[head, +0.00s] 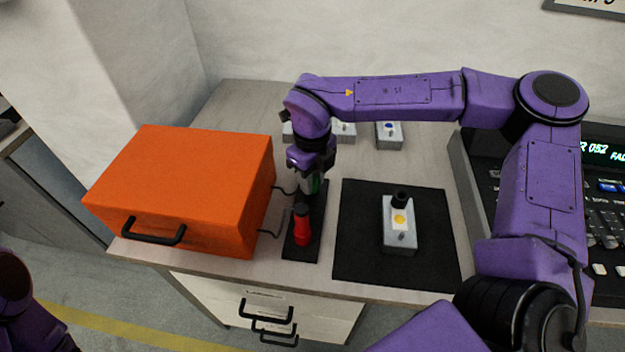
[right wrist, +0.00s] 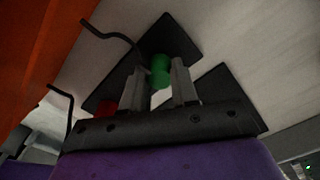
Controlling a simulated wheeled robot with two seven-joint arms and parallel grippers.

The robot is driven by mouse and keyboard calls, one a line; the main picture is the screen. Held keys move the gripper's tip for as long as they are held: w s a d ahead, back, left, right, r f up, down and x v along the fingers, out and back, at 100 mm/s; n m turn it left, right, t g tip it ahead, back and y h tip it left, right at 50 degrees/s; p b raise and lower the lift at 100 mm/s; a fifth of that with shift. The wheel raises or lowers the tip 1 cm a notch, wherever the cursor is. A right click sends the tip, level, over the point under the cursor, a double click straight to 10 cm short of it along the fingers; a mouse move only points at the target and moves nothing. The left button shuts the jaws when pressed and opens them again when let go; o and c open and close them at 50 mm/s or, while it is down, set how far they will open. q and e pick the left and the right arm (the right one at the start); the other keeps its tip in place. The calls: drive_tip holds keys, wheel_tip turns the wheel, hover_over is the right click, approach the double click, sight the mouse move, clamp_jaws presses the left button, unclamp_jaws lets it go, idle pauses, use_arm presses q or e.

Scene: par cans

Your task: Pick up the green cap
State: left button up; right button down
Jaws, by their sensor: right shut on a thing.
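The green cap (head: 315,185) shows as a small patch of green between the fingers of my right gripper (head: 311,183), over the narrow black mat. In the right wrist view the green cap (right wrist: 160,66) sits between the tips of the two grey fingers. The right gripper (right wrist: 161,80) is shut on it. Its lower part is hidden, so I cannot tell if it touches the mat. My left gripper is out of view.
A red cap-like object (head: 302,226) stands on the narrow mat (head: 300,252), close in front of the gripper. An orange box (head: 185,185) is to the left, with thin dark hooks at its side. A grey block (head: 400,238) with a yellow mark sits on the square mat (head: 355,265).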

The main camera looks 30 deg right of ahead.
wheel_tip(320, 180, up, 3)
drive_tip(key=s+a+r+p, duration=0.2)
drive_tip(key=s+a+r, duration=0.3)
drive_tip(key=s+r, duration=0.7)
drive_tip(key=shift+s+a+r, duration=0.15)
drive_tip(key=shift+s+r, duration=0.1)
drive_tip(key=shift+s, duration=0.25)
